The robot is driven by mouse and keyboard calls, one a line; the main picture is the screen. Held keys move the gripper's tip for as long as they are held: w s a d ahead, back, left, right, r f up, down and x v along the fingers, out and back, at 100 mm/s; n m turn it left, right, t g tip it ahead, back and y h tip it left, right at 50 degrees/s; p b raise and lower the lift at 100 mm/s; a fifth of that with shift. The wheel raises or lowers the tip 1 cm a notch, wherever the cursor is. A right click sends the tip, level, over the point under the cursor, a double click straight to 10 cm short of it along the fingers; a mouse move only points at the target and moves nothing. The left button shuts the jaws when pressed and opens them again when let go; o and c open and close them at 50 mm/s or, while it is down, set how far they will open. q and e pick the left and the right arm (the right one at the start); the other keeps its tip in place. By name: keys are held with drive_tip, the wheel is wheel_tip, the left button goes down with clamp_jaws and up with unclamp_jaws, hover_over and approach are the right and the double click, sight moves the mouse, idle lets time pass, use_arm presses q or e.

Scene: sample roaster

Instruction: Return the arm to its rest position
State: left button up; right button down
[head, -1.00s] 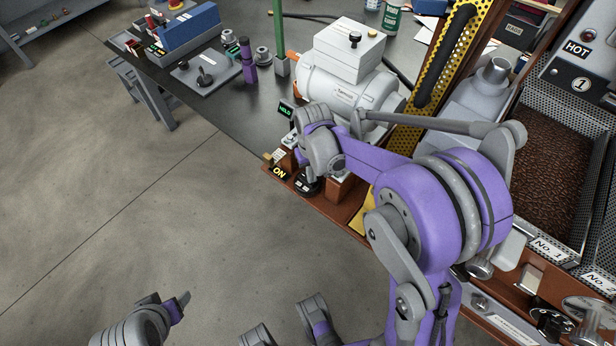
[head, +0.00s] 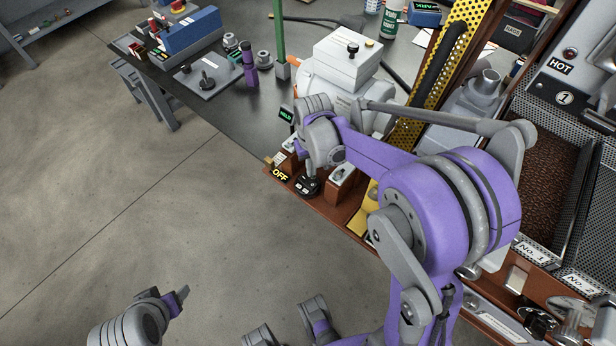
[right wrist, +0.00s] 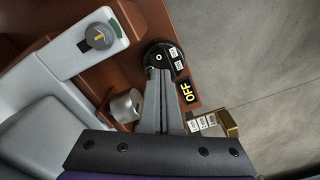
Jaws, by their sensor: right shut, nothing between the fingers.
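My right arm, purple and grey, reaches in from the lower right of the head view. Its gripper (head: 309,174) points down at a black round knob (head: 308,187) on the brown panel's front corner. In the right wrist view the gripper's fingers (right wrist: 159,76) are shut together and empty, with tips at the knob's edge (right wrist: 158,57). I cannot tell whether they touch it. A label reading OFF (head: 280,175) sits beside the knob and also shows in the wrist view (right wrist: 186,91). My left gripper (head: 182,293) is at the lower left over the floor; its jaw opening is unclear.
A white motor-like machine (head: 345,70) stands behind the gripper, beside a yellow perforated guard (head: 408,132). A tray of dark beans (head: 545,165) lies to the right. Switches line the panel's edge. The grey floor (head: 130,220) at left is open.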

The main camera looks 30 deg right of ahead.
drive_tip(key=shift+r+p, duration=0.4)
drive_tip(key=shift+r, duration=0.4)
